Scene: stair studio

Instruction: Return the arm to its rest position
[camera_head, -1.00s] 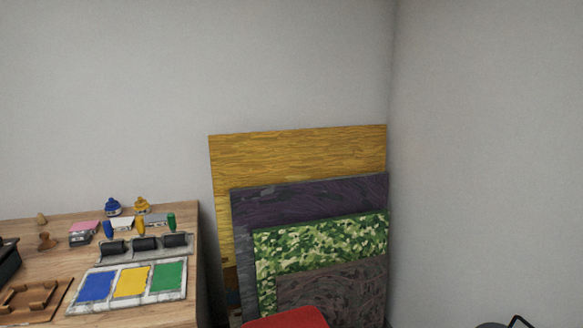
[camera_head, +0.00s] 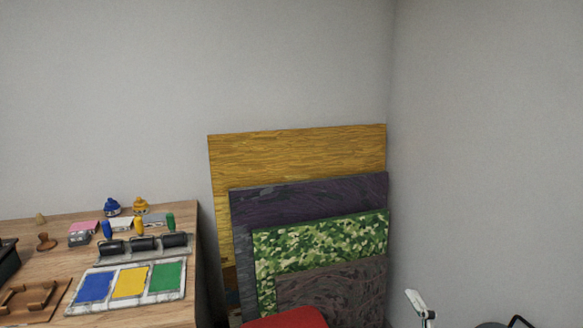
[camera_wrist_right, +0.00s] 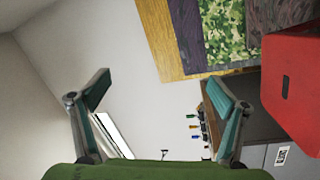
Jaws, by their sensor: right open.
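My right gripper (camera_wrist_right: 160,98) is open in the right wrist view, its two teal-padded fingers wide apart with nothing between them. It faces the white wall, and the picture is turned on its side. In the head view a light-coloured piece (camera_head: 420,304), which looks like part of my right arm or gripper, shows at the bottom right, in front of the wall and clear of the panels. My left gripper is not in view.
A wooden table (camera_head: 60,258) at left holds a tray of blue, yellow and green pads (camera_head: 130,283), rollers (camera_head: 145,243) and stamps. Several panels (camera_head: 300,160) lean in the corner. A red object (camera_head: 288,319), also in the wrist view (camera_wrist_right: 292,85), stands before them.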

